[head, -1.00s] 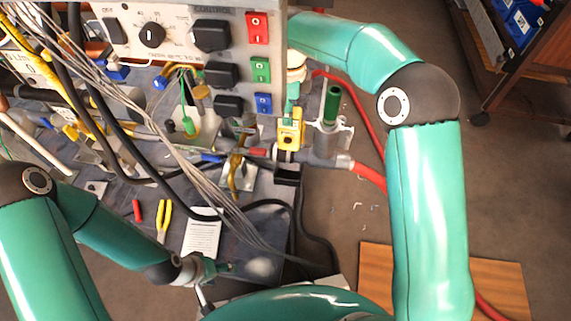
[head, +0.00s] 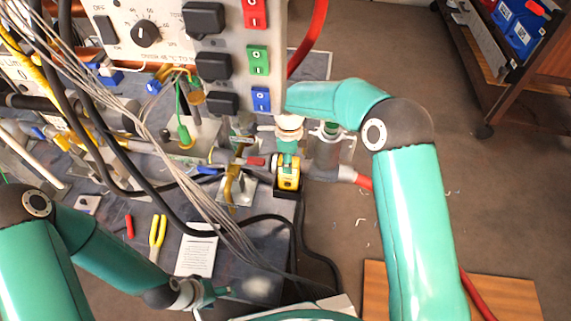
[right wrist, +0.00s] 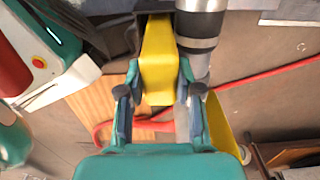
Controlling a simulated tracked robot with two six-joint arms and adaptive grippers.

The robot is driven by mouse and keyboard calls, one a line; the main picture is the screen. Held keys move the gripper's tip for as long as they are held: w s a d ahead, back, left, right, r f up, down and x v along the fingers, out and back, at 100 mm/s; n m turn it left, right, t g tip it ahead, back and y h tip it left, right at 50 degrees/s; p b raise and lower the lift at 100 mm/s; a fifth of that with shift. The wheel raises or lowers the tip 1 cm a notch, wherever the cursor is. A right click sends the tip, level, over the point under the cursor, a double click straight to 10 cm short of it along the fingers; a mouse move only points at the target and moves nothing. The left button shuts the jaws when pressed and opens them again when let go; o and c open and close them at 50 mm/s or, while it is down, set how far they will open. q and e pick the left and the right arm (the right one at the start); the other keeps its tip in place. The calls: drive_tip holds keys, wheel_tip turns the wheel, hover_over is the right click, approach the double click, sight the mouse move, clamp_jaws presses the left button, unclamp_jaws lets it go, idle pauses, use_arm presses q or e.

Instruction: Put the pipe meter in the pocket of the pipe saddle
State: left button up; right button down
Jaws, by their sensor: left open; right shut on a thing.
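The yellow pipe meter (head: 287,172) is held in my right gripper (head: 288,148), whose fingers are small in the head view. The black pocket of the pipe saddle (head: 287,193) lies directly below the meter, beside the grey pipe. In the right wrist view, my right gripper (right wrist: 158,82) has a finger on each side of the meter (right wrist: 157,62). The meter's far end overlaps the dark pocket (right wrist: 122,33); how deep it sits is hidden. My left gripper (head: 212,292) is open and empty at the lower left, away from the meter.
A control panel (head: 176,28) with black switches hangs over the bench close to my right arm. Loose grey wires and black cables cross the bench. A white paper (head: 196,255) and yellow pliers (head: 157,237) lie there. A red hose (right wrist: 265,75) runs across the floor.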

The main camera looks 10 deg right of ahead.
drive_tip(key=shift+f, duration=0.25)
drive_tip(key=shift+f, duration=0.15)
drive_tip(key=c, duration=0.8)
unclamp_jaws()
drive_tip(key=shift+o, duration=0.2)
wheel_tip(320, 180, up, 11)
drive_tip(key=p, duration=0.3)
drive_tip(key=shift+p, duration=0.35)
drive_tip(key=shift+r, duration=0.7)
